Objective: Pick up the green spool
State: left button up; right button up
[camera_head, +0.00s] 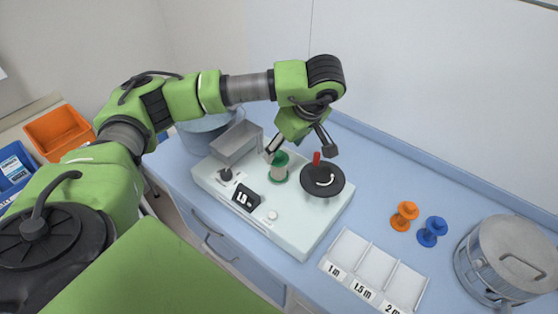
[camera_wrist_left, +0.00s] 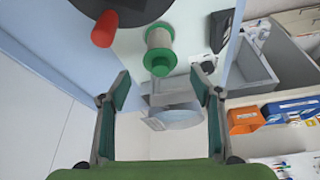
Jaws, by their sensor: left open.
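The green spool (camera_head: 280,167) stands on the white machine (camera_head: 309,229), left of a black disc with a red handle (camera_head: 322,181). In the left wrist view the spool (camera_wrist_left: 159,49) has green ends and a pale middle, and shows beyond the fingertips, between their lines. My left gripper (camera_head: 301,146) is open and empty, above and behind the spool in the head view. Its two fingers also show in the left wrist view (camera_wrist_left: 160,92), apart on either side with nothing between them. My right gripper is not in view.
An orange spool (camera_head: 404,216) and a blue spool (camera_head: 432,232) stand to the right. A labelled tray (camera_head: 373,268) and a metal pot (camera_head: 508,260) are also there. The counter behind the machine is clear.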

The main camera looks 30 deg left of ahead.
aim_at(279, 154)
pick_arm(q)
jog(key=shift+a+f+p, duration=0.35)
jog(key=shift+f+p, duration=0.25)
jog(key=shift+f, duration=0.05)
jog(key=p+x, duration=0.2)
jog(key=x, duration=0.2)
jog(key=shift+a, duration=0.1)
jog(key=shift+w+f, duration=0.1)
jog(key=shift+f, duration=0.15)
jog(key=c, duration=1.1)
jog(key=shift+c, duration=0.3)
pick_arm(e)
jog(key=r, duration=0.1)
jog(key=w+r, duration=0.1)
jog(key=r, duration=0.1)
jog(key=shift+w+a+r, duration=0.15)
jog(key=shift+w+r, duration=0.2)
